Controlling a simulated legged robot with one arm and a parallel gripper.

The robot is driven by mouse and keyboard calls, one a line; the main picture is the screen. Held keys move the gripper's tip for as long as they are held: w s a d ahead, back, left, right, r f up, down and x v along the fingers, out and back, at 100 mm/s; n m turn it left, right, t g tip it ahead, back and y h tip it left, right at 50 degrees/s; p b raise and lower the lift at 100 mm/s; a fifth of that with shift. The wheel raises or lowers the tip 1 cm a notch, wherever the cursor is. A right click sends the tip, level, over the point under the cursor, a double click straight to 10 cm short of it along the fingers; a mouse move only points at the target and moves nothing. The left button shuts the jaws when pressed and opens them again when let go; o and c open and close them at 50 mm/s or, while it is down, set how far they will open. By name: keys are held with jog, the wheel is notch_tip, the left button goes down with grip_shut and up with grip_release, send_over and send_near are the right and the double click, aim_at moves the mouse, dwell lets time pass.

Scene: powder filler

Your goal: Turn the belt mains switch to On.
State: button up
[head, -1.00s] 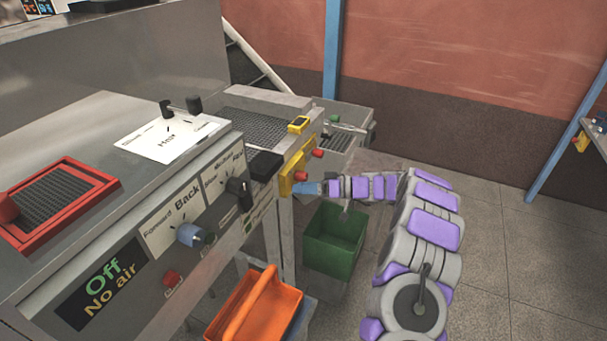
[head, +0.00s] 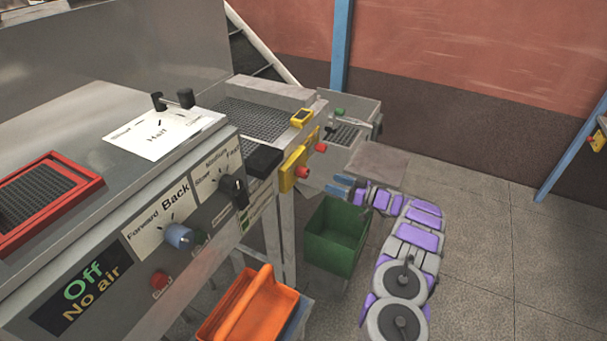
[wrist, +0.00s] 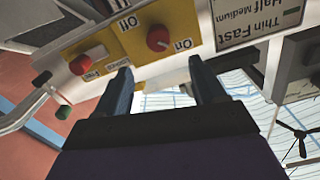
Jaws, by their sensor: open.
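The belt mains switch is a red knob (wrist: 158,38) on a yellow plate (wrist: 135,42), with "Off" and "On" labels near it. The knob's setting is not clear. In the head view the yellow plate (head: 287,176) and a red knob (head: 302,172) show on the side of the machine's far end. My gripper (head: 341,186) is open and empty, to the right of the plate and apart from it. In the wrist view its two dark fingers (wrist: 160,68) are spread, with the red knob just beyond the gap between them.
A green bin (head: 337,235) and an orange tote (head: 258,305) stand below the machine. The control panel with a blue knob (head: 180,236) is at left. The floor (head: 470,270) at right is clear.

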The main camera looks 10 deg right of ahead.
aim_at(308, 174)
jog(key=x, duration=0.6)
jog(key=b+x, duration=0.1)
jog(key=x, duration=0.5)
jog(key=shift+d+f, duration=0.1)
jog(key=shift+f, duration=0.1)
jog(key=shift+w+a+r, duration=0.15)
jog(key=shift+w+a, duration=0.2)
jog(key=shift+a, duration=0.05)
jog(key=shift+d, duration=0.1)
jog(key=shift+d, duration=0.15)
jog(key=shift+c, duration=0.3)
jog(key=c, duration=1)
